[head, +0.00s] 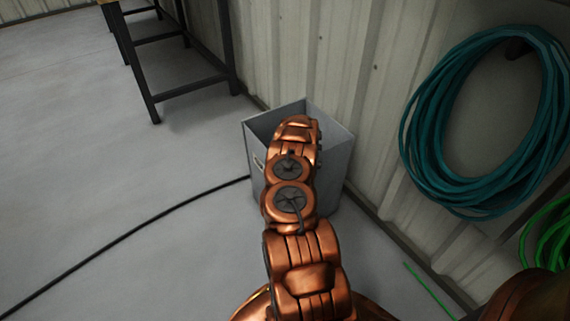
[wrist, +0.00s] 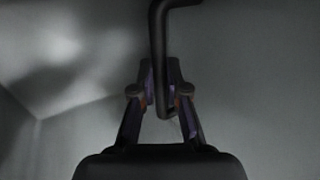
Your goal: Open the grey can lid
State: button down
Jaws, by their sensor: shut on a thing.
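The grey can (head: 338,172) is a square box standing on the floor against the wall. Its upper rim shows around my arm, with a darker recessed area inside. My arm reaches over it and hides much of its top and front. In the head view my gripper is hidden behind the arm. In the wrist view my gripper (wrist: 162,88) is shut on a dark bent handle (wrist: 157,40), which runs down between the fingers. Plain grey surfaces (wrist: 240,90) lie behind it, with a corner at the lower left. I cannot tell which of them is the lid.
A corrugated wall (head: 345,50) stands right behind the can. A teal hose coil (head: 418,150) hangs on it at right, with a green hose (head: 535,235) below. A black cable (head: 130,225) crosses the floor. A dark-legged stand (head: 145,85) is at upper left. The left floor is mostly clear.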

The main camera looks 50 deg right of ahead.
jog(key=shift+s+a+f, duration=0.3)
jog(key=shift+a+f, duration=0.05)
jog(key=shift+f, duration=0.25)
jog(key=c, duration=1.6)
grip_release()
jog(key=o, duration=0.4)
jog(key=shift+w+r, duration=0.1)
jog(key=shift+c, duration=0.2)
jog(key=shift+o, duration=0.3)
jog(key=shift+w+d+r, duration=0.15)
jog(key=shift+d+r, duration=0.05)
jog(key=shift+r, duration=0.05)
jog(key=v, duration=1.2)
